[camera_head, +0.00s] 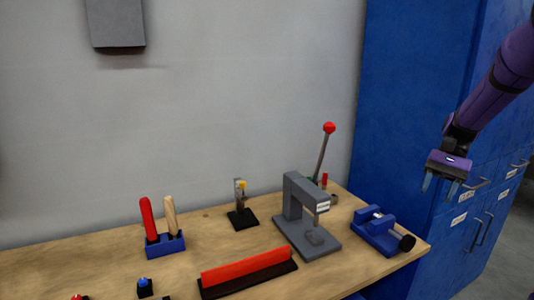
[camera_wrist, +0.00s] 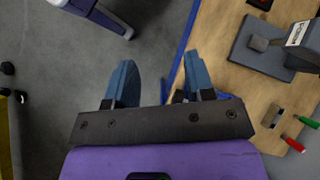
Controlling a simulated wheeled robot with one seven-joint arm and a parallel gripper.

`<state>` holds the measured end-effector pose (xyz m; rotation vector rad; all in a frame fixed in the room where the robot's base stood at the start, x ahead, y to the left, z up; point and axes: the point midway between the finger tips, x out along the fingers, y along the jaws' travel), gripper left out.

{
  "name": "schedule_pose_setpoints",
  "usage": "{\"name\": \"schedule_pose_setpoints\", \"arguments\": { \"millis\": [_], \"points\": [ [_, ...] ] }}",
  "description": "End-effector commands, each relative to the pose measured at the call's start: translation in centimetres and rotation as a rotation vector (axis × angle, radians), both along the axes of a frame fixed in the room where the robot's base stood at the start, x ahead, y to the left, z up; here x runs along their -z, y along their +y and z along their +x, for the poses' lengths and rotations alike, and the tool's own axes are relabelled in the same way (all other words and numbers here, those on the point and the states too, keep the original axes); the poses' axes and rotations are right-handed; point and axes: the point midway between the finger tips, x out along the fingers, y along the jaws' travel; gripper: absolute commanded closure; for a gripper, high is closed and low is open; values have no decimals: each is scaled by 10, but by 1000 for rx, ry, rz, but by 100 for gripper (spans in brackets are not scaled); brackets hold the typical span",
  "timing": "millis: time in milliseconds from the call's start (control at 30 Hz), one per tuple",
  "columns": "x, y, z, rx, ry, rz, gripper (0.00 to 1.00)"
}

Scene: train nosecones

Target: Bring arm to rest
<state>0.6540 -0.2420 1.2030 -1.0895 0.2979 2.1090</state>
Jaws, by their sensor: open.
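My purple arm reaches in from the upper right of the head view. My gripper (camera_head: 440,184) hangs in the air to the right of the workbench, in front of the blue cabinet, with its fingers pointing down. In the wrist view my gripper (camera_wrist: 157,82) has its two blue fingers apart, with nothing between them but grey floor far below and the bench edge near the right finger.
The wooden workbench (camera_head: 208,219) holds a blue vise (camera_head: 375,231), a grey press (camera_head: 305,215) with a red-knobbed lever, a red bar (camera_head: 247,265) and a blue tool holder (camera_head: 165,245). Blue cabinets (camera_head: 410,110) stand behind my gripper.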

Motion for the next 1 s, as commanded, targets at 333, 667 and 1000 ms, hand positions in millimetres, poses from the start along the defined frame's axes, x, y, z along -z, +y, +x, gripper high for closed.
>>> {"name": "schedule_pose_setpoints", "arguments": {
  "millis": [333,667,1000],
  "points": [
    [-66,70,-48,-178,-249,-181,51],
    [-103,121,-108,-342,-502,-326,51],
    [-117,157,-174,-504,-781,-451,51]
  ]
}}
